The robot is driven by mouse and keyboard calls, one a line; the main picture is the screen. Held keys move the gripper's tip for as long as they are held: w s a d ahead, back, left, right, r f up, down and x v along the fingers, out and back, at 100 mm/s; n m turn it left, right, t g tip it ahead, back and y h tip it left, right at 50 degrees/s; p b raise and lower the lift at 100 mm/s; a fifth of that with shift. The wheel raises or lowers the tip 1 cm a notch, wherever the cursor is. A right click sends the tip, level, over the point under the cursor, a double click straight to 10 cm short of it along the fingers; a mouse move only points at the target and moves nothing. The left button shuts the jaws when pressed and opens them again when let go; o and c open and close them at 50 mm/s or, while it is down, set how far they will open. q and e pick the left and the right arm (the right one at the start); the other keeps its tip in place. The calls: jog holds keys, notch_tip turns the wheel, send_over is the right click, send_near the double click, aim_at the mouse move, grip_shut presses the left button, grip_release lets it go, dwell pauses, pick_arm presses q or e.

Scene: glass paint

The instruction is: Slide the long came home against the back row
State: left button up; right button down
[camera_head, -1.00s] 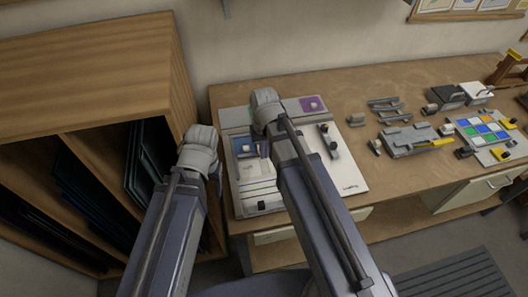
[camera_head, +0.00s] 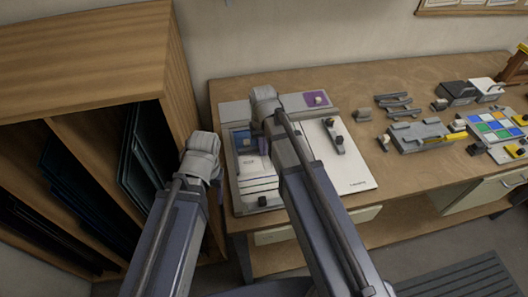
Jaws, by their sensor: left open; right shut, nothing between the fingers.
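The leading board (camera_head: 352,177) lies on the bench, white with small lettering at its front right. Its back row holds a purple pane (camera_head: 306,101) with a pale knob and a grey block (camera_head: 233,112). A blue pane (camera_head: 239,136) and pale panels (camera_head: 257,184) lie at its left. A dark grey bar with knobs (camera_head: 333,135) lies on the white part. I cannot identify the long came for certain; my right arm covers the board's middle. My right gripper (camera_head: 264,100) is over the back row, shut and empty, its fingertips hidden. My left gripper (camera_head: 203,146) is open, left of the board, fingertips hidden.
Grey strips (camera_head: 398,106), a grey fixture (camera_head: 418,137) with a yellow part, and a coloured tile palette (camera_head: 495,127) stand to the right on the bench (camera_head: 400,178). A wooden rack (camera_head: 80,60) of dark sheets is close on the left.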

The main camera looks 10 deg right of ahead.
jog(key=shift+w, duration=1)
jog(key=shift+s, duration=0.2)
